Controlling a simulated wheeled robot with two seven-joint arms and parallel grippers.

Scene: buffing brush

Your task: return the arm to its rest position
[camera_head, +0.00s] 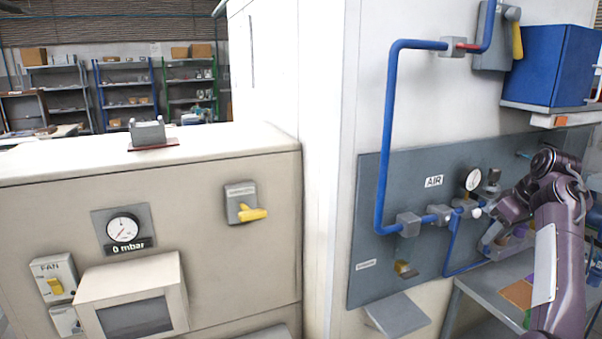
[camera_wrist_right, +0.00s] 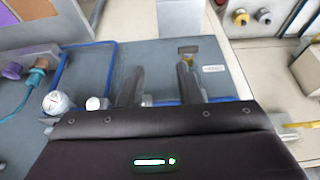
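My right arm (camera_head: 560,250) comes in at the right edge of the head view, bent at a raised joint. My right gripper (camera_head: 498,214) is in front of the grey AIR panel (camera_head: 362,230), close to the small valves and the white knob (camera_head: 477,212). In the right wrist view, the two fingers of my right gripper (camera_wrist_right: 160,85) stand apart with nothing between them, over the panel (camera_wrist_right: 226,85). Whether they touch the panel's fittings cannot be told. My left arm and left gripper are not in view.
A blue pipe (camera_head: 387,140) runs down the white wall into the panel. A round gauge (camera_head: 473,180) sits beside the gripper; a blue box (camera_head: 548,64) is above. A grey table (camera_head: 482,286) stands below. A beige cabinet (camera_head: 200,275) fills the left.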

